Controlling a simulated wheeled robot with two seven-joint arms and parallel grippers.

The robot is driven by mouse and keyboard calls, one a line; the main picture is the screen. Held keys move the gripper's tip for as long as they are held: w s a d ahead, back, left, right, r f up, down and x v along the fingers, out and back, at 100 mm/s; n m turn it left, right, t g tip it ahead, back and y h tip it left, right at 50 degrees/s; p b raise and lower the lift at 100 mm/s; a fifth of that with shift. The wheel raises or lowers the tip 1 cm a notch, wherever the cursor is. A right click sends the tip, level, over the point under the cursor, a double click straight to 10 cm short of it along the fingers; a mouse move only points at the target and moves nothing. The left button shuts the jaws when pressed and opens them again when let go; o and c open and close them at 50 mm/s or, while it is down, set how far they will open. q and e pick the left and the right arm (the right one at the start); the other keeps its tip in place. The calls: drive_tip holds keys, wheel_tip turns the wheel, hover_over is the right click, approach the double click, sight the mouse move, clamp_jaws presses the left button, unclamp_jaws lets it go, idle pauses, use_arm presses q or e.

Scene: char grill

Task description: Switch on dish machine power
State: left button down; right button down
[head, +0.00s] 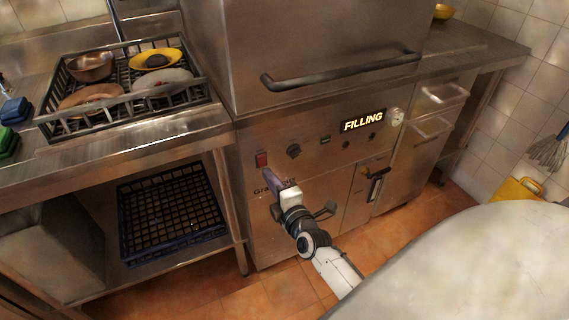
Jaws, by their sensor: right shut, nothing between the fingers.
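The dish machine (300,45) is a large steel unit in the middle of the head view, with a long dark bar handle (340,70) across its hood. Its front panel carries a red switch (261,160) at the left, a dark round knob (293,151), small buttons, a round gauge (397,116) and a lit display reading FILLING (363,121). My right gripper (268,176) is shut and empty, its tip just below and right of the red switch. I cannot tell whether it touches the panel. My left gripper is not in view.
A black dish rack (128,88) with bowls and plates stands on the steel counter at left. Another dark rack (172,212) lies on the shelf below. A pale rounded surface fills the lower right. A yellow bucket (516,191) stands at the far right.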

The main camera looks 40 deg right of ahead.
drive_tip(key=f+v, duration=0.2)
drive_tip(key=v, duration=1)
drive_tip(key=shift+f, duration=0.15)
drive_tip(key=s+a+f+m+g+y, duration=0.3)
drive_tip(key=s+a+f+m+g, duration=0.1)
drive_tip(key=s+a, duration=0.4)
drive_tip(key=s+a+f+m+g+y, duration=0.3)
drive_tip(key=s+a+f+m+g, duration=0.1)
drive_tip(key=s+a+f+m, duration=0.2)
drive_tip(key=s+a+m, duration=0.1)
drive_tip(key=a+m, duration=0.1)
drive_tip(key=m, duration=0.1)
drive_tip(key=shift+s+f, duration=0.35)
